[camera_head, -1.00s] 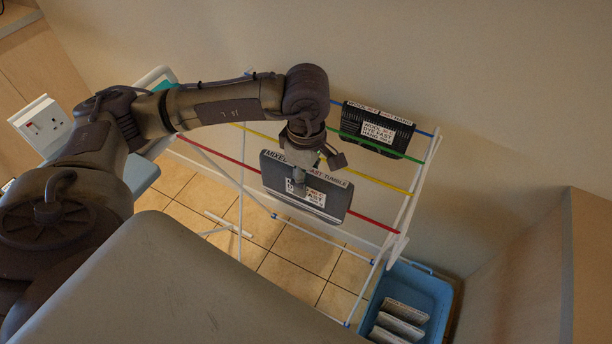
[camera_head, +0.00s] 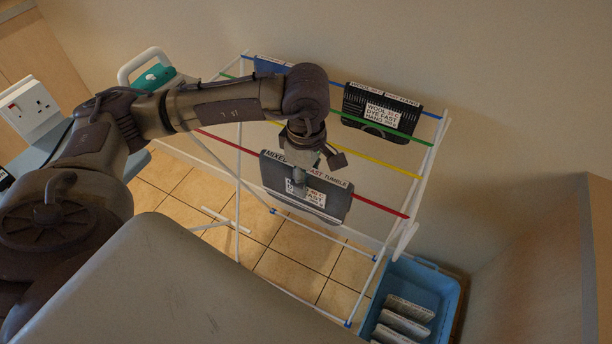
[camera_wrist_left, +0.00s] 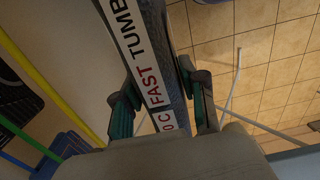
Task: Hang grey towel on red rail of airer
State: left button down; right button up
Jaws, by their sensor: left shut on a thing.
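The grey towel (camera_head: 318,205), a dark folded sheet with a white printed label and a top strip, hangs in my left gripper (camera_head: 300,182). It overlaps the red rail (camera_head: 376,206) of the white-framed airer (camera_head: 419,190) in the head view. I cannot tell whether it touches or straddles the rail. In the left wrist view, the fingers of my left gripper (camera_wrist_left: 164,108) are shut on both faces of the towel (camera_wrist_left: 152,45). The red rail cannot be made out there. My right gripper is out of view.
A black labelled towel (camera_head: 380,112) hangs across the back rails, and a blue one (camera_head: 272,66) at the back left. The yellow rail (camera_head: 385,166) lies behind the red one. A blue crate (camera_head: 440,283) with several folded pieces stands at lower right. A wall is behind.

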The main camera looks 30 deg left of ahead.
pick_arm(q)
jog(key=c, duration=0.6)
grip_release()
jog(key=shift+o, duration=0.2)
notch_tip(320, 180, up, 12)
jog(key=shift+r, duration=0.1)
